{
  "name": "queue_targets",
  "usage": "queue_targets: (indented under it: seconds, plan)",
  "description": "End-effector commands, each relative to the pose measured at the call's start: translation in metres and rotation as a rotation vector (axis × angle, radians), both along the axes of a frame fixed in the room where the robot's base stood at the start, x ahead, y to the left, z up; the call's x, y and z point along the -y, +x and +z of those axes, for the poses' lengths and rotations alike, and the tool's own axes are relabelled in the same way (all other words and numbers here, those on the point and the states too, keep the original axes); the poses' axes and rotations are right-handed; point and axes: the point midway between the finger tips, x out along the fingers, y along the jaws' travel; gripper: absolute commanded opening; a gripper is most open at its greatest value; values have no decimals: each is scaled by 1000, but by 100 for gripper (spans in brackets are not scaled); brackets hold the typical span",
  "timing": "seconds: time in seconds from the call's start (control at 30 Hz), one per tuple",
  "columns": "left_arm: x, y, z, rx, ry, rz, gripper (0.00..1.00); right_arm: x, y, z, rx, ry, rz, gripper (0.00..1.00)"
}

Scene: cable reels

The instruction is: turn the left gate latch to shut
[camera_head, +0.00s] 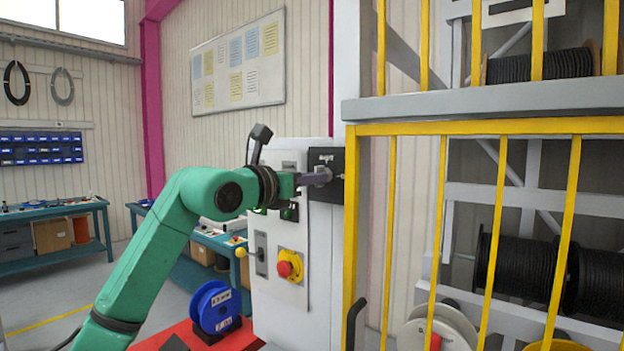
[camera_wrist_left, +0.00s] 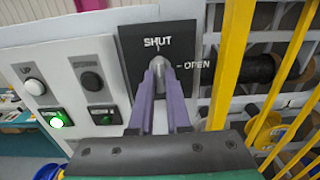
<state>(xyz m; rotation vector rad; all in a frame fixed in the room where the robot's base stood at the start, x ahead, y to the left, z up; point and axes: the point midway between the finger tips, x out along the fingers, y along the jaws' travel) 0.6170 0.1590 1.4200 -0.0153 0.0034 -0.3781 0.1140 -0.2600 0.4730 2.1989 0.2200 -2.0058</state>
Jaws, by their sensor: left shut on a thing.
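The left gate latch has a dark plate (camera_head: 325,161) on the grey-white post beside the yellow gate. In the left wrist view the plate (camera_wrist_left: 186,40) reads SHUT at the top and OPEN at the right. My left gripper (camera_head: 318,177) reaches it from the left, its purple fingers shut on the latch handle. The fingers also show in the left wrist view (camera_wrist_left: 163,70), one on each side of the grey handle. My right gripper is not in view.
Yellow gate bars (camera_head: 437,230) stand just right of the latch, with black cable reels (camera_head: 515,268) behind. Left of and below the latch, the panel carries a red emergency button (camera_head: 285,268) and a yellow-knobbed lever (camera_head: 241,252). A blue reel (camera_head: 216,306) sits low in front.

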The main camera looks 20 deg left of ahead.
Motion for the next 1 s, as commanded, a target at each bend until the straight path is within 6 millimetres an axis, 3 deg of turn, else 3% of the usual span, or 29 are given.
queue_targets:
  seconds: [0.1, 0.13, 0.2, 0.5, 0.63, 1.0]
  plan:
    - [0, 0, 0, -1, -2, -1, 0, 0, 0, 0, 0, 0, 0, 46]
    - [0, 0, 0, -1, -2, -1, 23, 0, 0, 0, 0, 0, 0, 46]
    - [0, 0, 0, -1, -2, -1, 45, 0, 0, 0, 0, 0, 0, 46]
    - [0, -1, 0, 0, 0, 0, 45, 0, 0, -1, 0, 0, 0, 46]
    - [-6, -12, -3, 4, 1, 1, 45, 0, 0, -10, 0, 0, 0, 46]
    - [-44, -108, -5, 3, 1, 3, 45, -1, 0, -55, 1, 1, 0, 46]
